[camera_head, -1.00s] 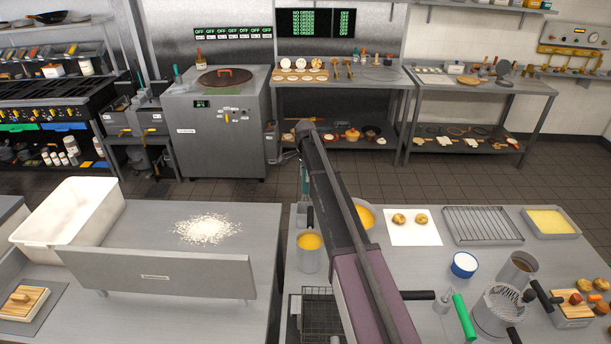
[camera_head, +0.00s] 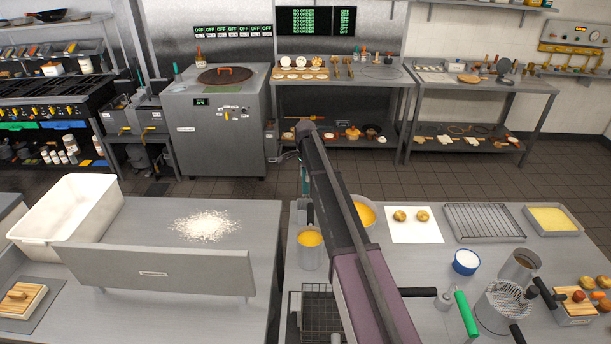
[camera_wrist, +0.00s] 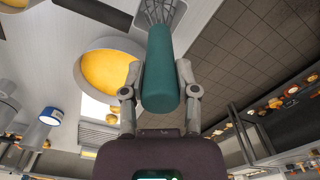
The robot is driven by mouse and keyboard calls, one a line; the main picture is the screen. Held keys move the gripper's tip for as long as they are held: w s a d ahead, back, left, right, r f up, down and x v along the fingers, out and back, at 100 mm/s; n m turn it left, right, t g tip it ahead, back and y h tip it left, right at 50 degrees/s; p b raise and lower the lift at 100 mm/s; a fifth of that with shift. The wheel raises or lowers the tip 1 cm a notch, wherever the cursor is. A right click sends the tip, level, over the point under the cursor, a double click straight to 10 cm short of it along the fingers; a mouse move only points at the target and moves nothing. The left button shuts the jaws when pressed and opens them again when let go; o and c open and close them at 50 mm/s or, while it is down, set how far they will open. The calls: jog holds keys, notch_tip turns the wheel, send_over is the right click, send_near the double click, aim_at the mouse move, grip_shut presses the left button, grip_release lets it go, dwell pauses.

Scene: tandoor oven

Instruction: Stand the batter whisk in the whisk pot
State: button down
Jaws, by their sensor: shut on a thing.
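My gripper (camera_wrist: 159,82) is shut on the teal handle of the batter whisk (camera_wrist: 159,60) in the wrist view. The whisk's wire end (camera_wrist: 160,12) points toward the top of that view and is cut off by the frame edge. In the head view my arm hides most of the gripper, and only a bit of teal (camera_head: 304,186) shows beside the arm, above the table's back left edge. A bowl of yellow batter (camera_wrist: 112,72) lies left of the whisk in the wrist view. I cannot tell which vessel is the whisk pot.
A steel pot of yellow liquid (camera_head: 310,248) and the batter bowl (camera_head: 365,213) stand near my arm.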

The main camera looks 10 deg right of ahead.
jog(key=shift+f+b, duration=0.55)
jog(key=shift+f, duration=0.05)
jog(key=shift+c, duration=1.4)
grip_release()
jog(key=shift+o, duration=1.4)
jog(key=shift+r, duration=0.2)
jog(key=shift+r+p, duration=4.35)
jog(key=shift+p, duration=0.2)
jog(key=s+f+n+b, duration=0.4)
jog(key=s+f+b, duration=0.2)
jog(key=s, duration=0.7)
jog(key=s+f+n+b, duration=0.5)
jog(key=s+f+b, duration=0.1)
jog(key=s, duration=0.7)
jog(key=s+f+n+b, duration=0.5)
jog(key=s+f+b, duration=0.1)
jog(key=s, duration=0.7)
jog(key=shift+d+f, duration=0.15)
jog(key=shift+d, duration=0.2)
